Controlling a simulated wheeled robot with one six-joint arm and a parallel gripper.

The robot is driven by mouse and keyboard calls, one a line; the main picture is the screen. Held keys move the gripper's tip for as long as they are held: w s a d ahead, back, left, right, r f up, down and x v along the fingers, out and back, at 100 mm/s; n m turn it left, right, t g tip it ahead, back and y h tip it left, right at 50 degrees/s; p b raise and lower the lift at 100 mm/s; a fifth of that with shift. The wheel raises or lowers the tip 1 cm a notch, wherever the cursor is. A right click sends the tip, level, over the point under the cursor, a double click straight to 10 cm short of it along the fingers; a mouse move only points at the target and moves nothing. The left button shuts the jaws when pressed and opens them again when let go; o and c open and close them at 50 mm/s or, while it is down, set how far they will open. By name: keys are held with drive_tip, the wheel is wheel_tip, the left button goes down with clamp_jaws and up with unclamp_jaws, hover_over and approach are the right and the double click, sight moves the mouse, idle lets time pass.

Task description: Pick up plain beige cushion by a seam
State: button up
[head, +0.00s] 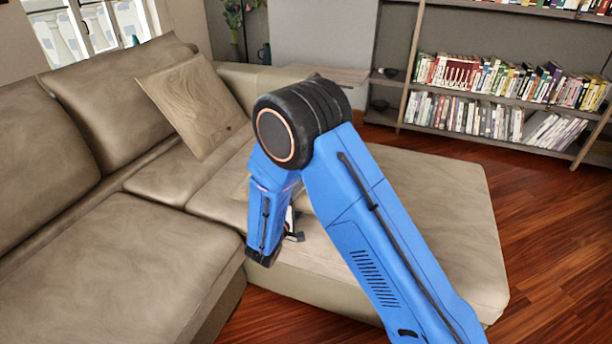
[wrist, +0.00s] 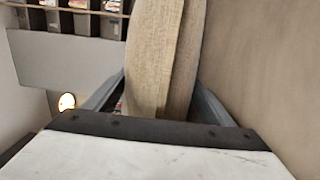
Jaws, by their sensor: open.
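In the wrist view, a beige cushion (wrist: 151,50) with a woven look stands edge-on between the fingers of my gripper (wrist: 160,92). A seam-like line runs down it between a lighter and a darker part. The fingers are open, one on each side; I cannot tell whether they touch it. In the head view, my gripper (head: 293,225) is low over the sofa seat, mostly hidden by my arm. A beige cushion (head: 195,105) leans on the sofa back. A pale edge (head: 241,186) shows beside my arm, perhaps another cushion. I cannot tell which one the wrist view shows.
The beige sofa (head: 120,260) fills the left and middle, with a chaise seat (head: 440,200) to the right. A bookshelf (head: 500,105) stands at the back right. Wooden floor (head: 540,230) is clear on the right.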

clamp_jaws()
idle(0.4)
